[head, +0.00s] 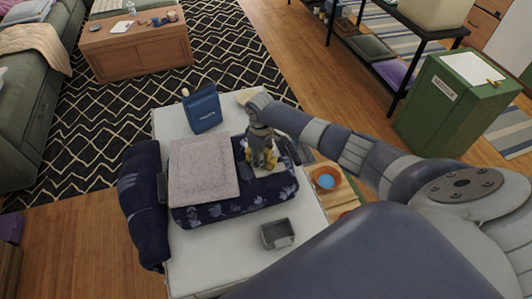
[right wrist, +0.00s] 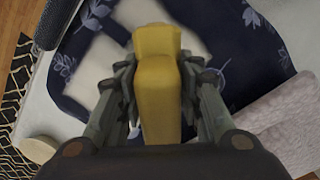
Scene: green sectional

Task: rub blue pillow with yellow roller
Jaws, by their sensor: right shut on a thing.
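A dark blue pillow (head: 215,213) with pale leaf prints lies flat on a white-topped surface (head: 190,270). It also shows in the right wrist view (right wrist: 272,45). A folded pinkish-grey cloth (head: 203,170) covers much of its left part in the head view. A pale patch (right wrist: 100,65) shows on the pillow beside the roller. My right gripper (head: 262,155) is over the pillow's right part, shut on the yellow roller (right wrist: 157,85). Whether the roller touches the pillow is hard to tell. My left gripper is not in view.
A blue bag-like container (head: 203,108) stands behind the pillow, and a small grey bin (head: 277,234) sits in front. A dark patterned cushion (head: 142,205) lies at the left edge.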

